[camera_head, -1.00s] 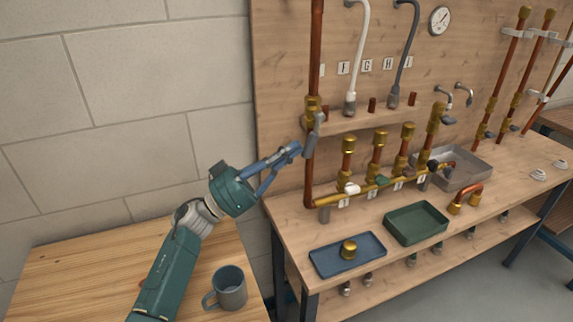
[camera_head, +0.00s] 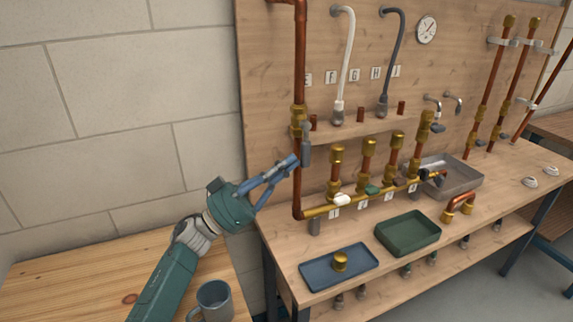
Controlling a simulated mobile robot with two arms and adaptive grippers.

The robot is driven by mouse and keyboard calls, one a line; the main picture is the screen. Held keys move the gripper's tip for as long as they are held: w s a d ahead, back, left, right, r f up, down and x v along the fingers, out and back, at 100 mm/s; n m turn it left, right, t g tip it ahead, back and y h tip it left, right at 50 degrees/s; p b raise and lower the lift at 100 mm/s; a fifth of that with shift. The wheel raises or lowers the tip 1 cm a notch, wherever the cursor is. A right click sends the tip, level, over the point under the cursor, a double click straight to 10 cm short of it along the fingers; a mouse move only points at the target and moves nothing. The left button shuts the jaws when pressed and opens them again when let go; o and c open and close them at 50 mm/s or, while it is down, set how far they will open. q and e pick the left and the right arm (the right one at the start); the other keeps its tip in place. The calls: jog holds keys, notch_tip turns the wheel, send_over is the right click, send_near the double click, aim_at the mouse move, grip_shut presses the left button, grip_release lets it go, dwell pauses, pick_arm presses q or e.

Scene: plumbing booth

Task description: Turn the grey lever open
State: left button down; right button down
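The grey lever (camera_head: 306,152) is at the brass valve (camera_head: 298,117) on the tall copper pipe at the left of the board. It points down, nearly parallel to the pipe and just right of it. My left gripper (camera_head: 291,163) reaches in from the lower left, its blue fingertips at the pipe and close beside the lever's lower part. Whether they touch the lever is unclear, and the pipe and fingers overlap there. The gap between the fingertips cannot be made out. My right gripper is out of view.
A brass manifold (camera_head: 323,209) with several valves runs right from the pipe's foot. A blue tray (camera_head: 313,277) and a green tray (camera_head: 408,247) lie on the bench. A mug (camera_head: 214,301) stands on the wooden table below my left arm.

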pick_arm(q)
jog(key=v, duration=1.2)
